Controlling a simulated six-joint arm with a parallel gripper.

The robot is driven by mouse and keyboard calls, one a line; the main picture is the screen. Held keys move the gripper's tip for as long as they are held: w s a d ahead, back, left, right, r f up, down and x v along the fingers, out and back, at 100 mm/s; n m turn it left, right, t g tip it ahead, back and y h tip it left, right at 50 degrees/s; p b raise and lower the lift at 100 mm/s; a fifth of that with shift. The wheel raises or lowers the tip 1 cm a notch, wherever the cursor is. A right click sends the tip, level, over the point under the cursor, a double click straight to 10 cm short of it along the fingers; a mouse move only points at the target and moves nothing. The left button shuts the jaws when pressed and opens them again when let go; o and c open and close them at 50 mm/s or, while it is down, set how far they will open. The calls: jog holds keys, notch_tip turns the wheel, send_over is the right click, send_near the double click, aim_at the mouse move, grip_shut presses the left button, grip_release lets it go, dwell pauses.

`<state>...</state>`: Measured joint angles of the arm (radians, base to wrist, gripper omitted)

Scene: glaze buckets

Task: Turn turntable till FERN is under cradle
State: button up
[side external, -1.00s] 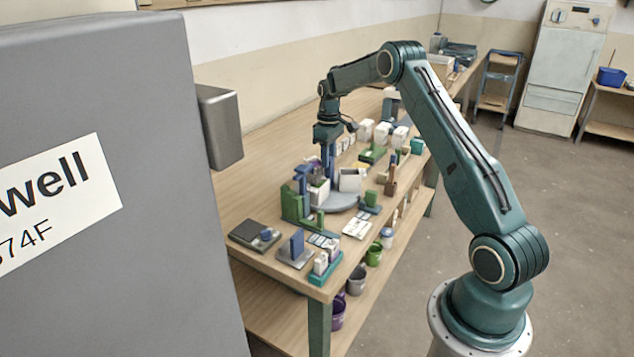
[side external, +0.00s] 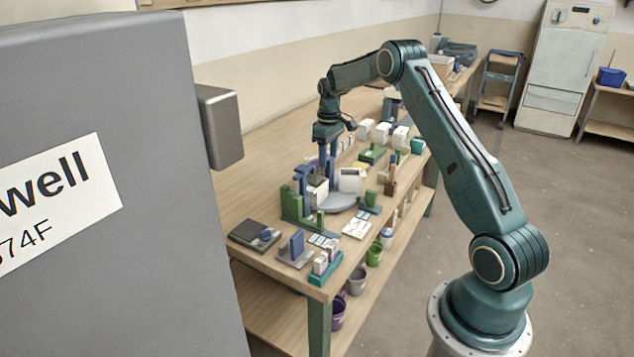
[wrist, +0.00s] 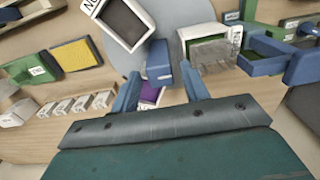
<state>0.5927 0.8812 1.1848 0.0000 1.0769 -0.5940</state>
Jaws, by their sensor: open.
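The grey turntable (side external: 342,203) stands on the bench and carries white square-sided buckets. In the wrist view its disc (wrist: 118,58) shows a bucket with dark contents (wrist: 124,20) at the top and a bucket with grey-green contents (wrist: 208,51) to the right. A purple surface (wrist: 150,95) shows low between my fingers. The labels are too small or cut off to read, so I cannot tell which is FERN. My gripper (wrist: 160,77) is open, pointing down over the turntable, with a blue upright piece (wrist: 159,62) between its fingers. A green stand with blue parts (side external: 296,207), possibly the cradle, stands beside the turntable.
White boxes (side external: 382,132) and green holders stand farther along the bench. A dark flat plate (side external: 252,233) and a teal tray (side external: 325,268) lie near the front end. In the wrist view, a yellow pad (wrist: 70,55) and several small white blocks lie left.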

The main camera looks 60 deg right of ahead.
jog(key=shift+r, duration=3.25)
jog(key=shift+a+r, duration=0.35)
jog(key=shift+r, duration=0.1)
jog(key=s+a+r+t, duration=0.1)
jog(key=s+a+r, duration=0.4)
jog(key=a+r, duration=0.4)
jog(key=s+a+r+t, duration=0.2)
jog(key=s+a+r, duration=0.4)
jog(key=a, duration=0.5)
jog(key=s+a+f+t, duration=0.1)
jog(key=s+a, duration=0.5)
jog(key=s, duration=0.4)
jog(key=s+a+f+t, duration=0.1)
jog(key=s+a, duration=0.5)
jog(key=s, duration=0.4)
jog(key=shift+a+f+t, duration=0.15)
jog(key=shift+f+t, duration=0.15)
jog(key=shift+f, duration=0.05)
